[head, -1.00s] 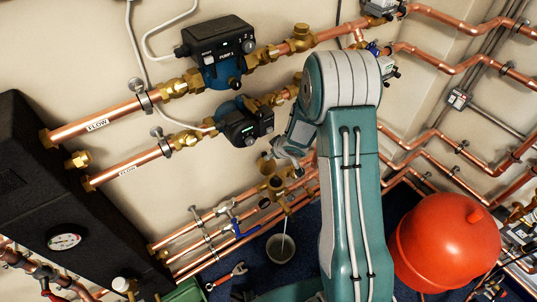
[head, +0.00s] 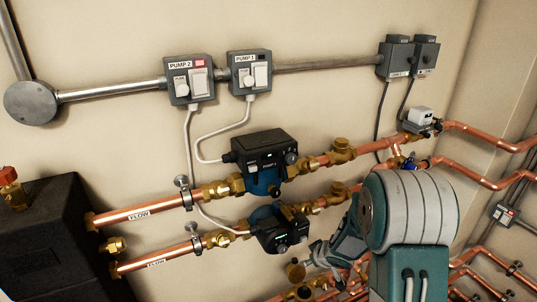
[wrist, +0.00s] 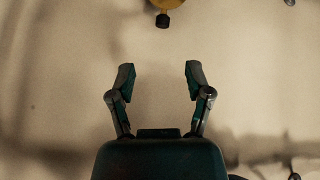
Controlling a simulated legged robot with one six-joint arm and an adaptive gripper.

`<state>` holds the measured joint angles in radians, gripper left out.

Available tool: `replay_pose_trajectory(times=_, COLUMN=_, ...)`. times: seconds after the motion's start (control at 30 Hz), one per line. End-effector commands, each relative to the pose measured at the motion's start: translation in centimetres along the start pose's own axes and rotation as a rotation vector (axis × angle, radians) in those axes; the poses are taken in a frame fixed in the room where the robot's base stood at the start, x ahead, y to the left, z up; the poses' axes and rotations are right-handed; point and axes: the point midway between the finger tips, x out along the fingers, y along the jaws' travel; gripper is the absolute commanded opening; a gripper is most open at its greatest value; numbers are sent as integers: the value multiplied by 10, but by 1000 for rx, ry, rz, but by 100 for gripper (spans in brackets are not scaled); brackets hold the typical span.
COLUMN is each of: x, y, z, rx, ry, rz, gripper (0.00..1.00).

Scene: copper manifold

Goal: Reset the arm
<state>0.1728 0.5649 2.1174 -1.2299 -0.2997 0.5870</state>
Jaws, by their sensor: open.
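My gripper (wrist: 157,82) is open and empty in the wrist view, its two fingers spread apart in front of a plain beige wall. A brass fitting with a dark cap (wrist: 163,12) shows at the top edge of that view, apart from the fingers. In the head view my teal and grey arm stands folded at the lower right, with its wrist end turned down and left beside the pipes.
Two pumps, the upper (head: 264,160) and the lower (head: 281,230), sit on copper pipes left of my arm. Switch boxes marked PUMP 2 (head: 189,79) and PUMP 1 (head: 249,72) hang above. A black box (head: 60,240) stands at left.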

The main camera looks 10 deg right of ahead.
Motion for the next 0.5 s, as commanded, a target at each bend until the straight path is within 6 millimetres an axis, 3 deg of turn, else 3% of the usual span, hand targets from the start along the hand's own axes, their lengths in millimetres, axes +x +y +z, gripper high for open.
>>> replay_pose_trajectory(times=0.17, x=-43, y=17, z=-24, rx=21, ry=2, rz=122, gripper=65)
replay_pose_trajectory(times=0.5, x=-160, y=28, z=-48, rx=143, ry=-36, rz=354, gripper=65)
